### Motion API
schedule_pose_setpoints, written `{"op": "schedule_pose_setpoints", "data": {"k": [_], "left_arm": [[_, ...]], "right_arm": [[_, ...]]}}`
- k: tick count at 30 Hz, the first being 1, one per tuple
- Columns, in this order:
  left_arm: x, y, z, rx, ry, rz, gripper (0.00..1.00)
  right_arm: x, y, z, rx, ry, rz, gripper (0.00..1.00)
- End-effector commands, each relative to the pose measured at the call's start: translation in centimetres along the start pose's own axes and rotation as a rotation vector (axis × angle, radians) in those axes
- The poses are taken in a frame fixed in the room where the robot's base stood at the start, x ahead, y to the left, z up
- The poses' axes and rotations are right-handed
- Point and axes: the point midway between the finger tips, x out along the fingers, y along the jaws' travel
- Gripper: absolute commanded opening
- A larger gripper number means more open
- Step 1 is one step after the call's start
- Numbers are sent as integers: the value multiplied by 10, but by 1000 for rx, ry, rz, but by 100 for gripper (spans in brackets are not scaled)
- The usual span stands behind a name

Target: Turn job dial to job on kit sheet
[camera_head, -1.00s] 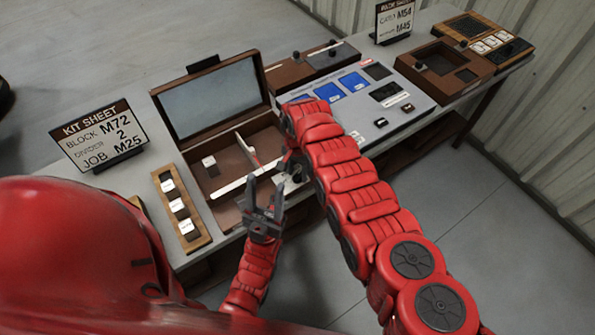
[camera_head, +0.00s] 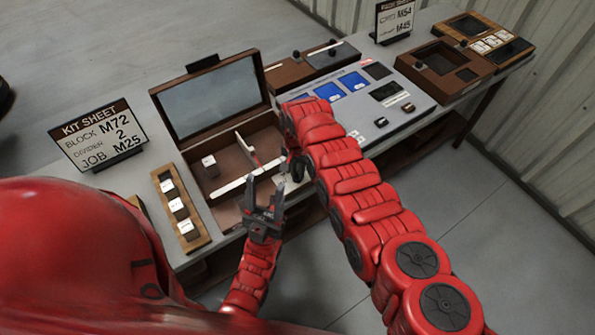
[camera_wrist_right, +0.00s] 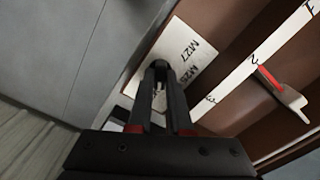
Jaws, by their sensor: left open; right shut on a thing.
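The kit sheet (camera_head: 98,135) stands at the left of the bench and reads block M72, divider 2, job M25. My right gripper (camera_head: 292,172) is low at the front right of the wooden case (camera_head: 225,212). In the right wrist view its fingers (camera_wrist_right: 160,72) are shut on the dark knob of the job dial, which they mostly hide. The dial's white plate (camera_wrist_right: 183,42) shows M27 and another mark that looks like M25. Where the knob points is hidden. My left gripper (camera_head: 264,205) is open and empty in front of the case.
A wooden rack of small white blocks (camera_head: 180,210) lies left of the case. The case holds a red-marked divider (camera_wrist_right: 270,80) and a white numbered strip (camera_wrist_right: 262,50). A grey panel (camera_head: 365,105), brown boxes (camera_head: 440,70) and a second kit sheet (camera_head: 395,20) stand to the right.

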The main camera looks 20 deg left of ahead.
Motion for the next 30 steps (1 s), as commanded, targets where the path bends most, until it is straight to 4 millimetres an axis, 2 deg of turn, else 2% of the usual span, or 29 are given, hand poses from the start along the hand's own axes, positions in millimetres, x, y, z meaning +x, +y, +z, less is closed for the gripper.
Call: {"op": "schedule_pose_setpoints", "data": {"k": [17, 30], "left_arm": [[-31, 2, 5, 0, 0, 0, 52], [-72, 4, 12, 0, 0, 0, 52]], "right_arm": [[4, 1, 0, -521, -1, 1, 0], [5, 0, -1, -939, 3, 0, 0]]}}
